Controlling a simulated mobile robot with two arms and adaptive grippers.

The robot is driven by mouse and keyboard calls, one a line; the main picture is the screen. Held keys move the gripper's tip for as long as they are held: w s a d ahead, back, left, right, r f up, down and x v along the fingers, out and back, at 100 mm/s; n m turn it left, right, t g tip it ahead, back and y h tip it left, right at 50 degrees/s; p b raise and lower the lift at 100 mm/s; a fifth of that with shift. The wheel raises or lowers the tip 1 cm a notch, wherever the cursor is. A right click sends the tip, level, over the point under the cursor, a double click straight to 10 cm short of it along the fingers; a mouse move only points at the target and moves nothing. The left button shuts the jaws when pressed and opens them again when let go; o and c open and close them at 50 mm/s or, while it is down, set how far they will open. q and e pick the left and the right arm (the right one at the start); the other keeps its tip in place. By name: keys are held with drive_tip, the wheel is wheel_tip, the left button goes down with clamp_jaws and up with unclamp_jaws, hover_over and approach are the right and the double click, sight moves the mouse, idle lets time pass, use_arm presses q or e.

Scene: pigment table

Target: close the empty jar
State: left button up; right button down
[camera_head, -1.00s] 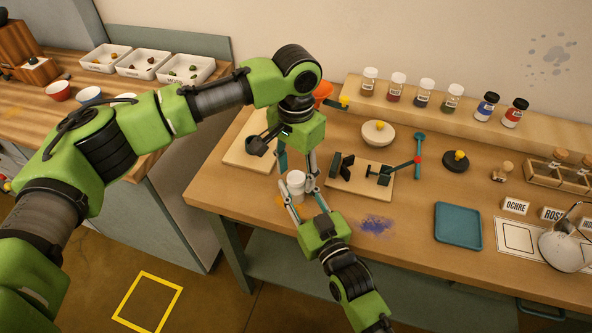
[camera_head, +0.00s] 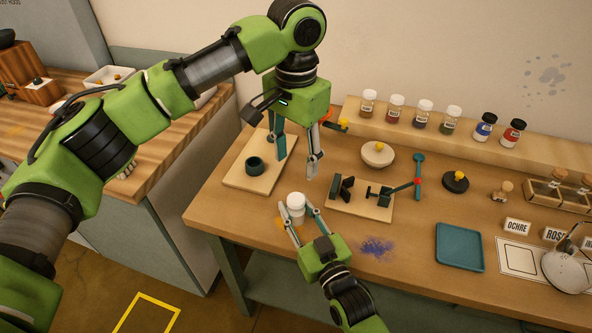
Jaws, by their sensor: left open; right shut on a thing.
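A small jar with a white top (camera_head: 296,201) stands near the table's left front edge. The top looks like a lid resting upright on it; I cannot tell how tightly it sits. My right gripper (camera_head: 295,222) is shut on the jar's lower part, with one finger on each side, coming from the front. My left gripper (camera_head: 295,158) is open and empty above and behind the jar, pointing down, with its fingers wide apart and clear of the lid.
A board with a dark teal ring (camera_head: 254,166) lies behind left. A board with black clamp blocks (camera_head: 360,196) lies right of the jar. Blue powder (camera_head: 377,248) marks the front.

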use_arm(q)
drive_tip(key=shift+r, duration=0.3)
use_arm(e)
drive_tip(key=c, duration=1.4)
unclamp_jaws()
drive_tip(key=shift+c, duration=0.2)
drive_tip(key=v, duration=1.2)
